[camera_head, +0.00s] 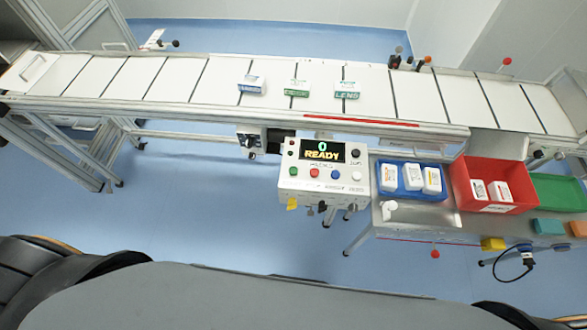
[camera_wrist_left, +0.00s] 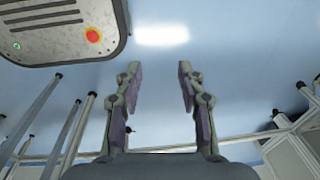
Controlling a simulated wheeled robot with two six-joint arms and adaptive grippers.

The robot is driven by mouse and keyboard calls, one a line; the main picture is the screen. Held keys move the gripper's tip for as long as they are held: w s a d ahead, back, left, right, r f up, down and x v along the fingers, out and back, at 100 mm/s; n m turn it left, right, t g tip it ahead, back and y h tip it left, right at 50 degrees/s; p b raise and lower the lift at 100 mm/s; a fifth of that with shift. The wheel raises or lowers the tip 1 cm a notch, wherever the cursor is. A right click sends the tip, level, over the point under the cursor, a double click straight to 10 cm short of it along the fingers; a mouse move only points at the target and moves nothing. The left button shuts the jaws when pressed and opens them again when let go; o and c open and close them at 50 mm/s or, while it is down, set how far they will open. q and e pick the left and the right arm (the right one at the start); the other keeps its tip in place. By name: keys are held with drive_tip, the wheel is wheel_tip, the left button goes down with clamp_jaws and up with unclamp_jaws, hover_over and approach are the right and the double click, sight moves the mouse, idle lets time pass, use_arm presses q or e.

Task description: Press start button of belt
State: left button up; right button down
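In the head view, a white control box (camera_head: 325,189) stands in front of the belt (camera_head: 220,80). Its display (camera_head: 322,151) reads "0 READY". Below the display is a row of buttons: green (camera_head: 293,171), red (camera_head: 314,173), blue (camera_head: 335,174) and white (camera_head: 356,176). The labels under them are too small to read. My left gripper (camera_wrist_left: 158,75) shows only in the left wrist view. Its two fingers are apart with nothing between them, over blue floor. The control box is not in that view. My right gripper is in neither view.
Three labelled packs (camera_head: 296,88) lie apart on the belt. Right of the control box are a blue tray (camera_head: 407,195) with white packs, a red bin (camera_head: 462,188) with white packs and a green tray (camera_head: 560,192). Blue floor (camera_head: 200,220) in front is clear.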

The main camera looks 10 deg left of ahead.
use_arm(q)
clamp_jaws()
idle(1.2)
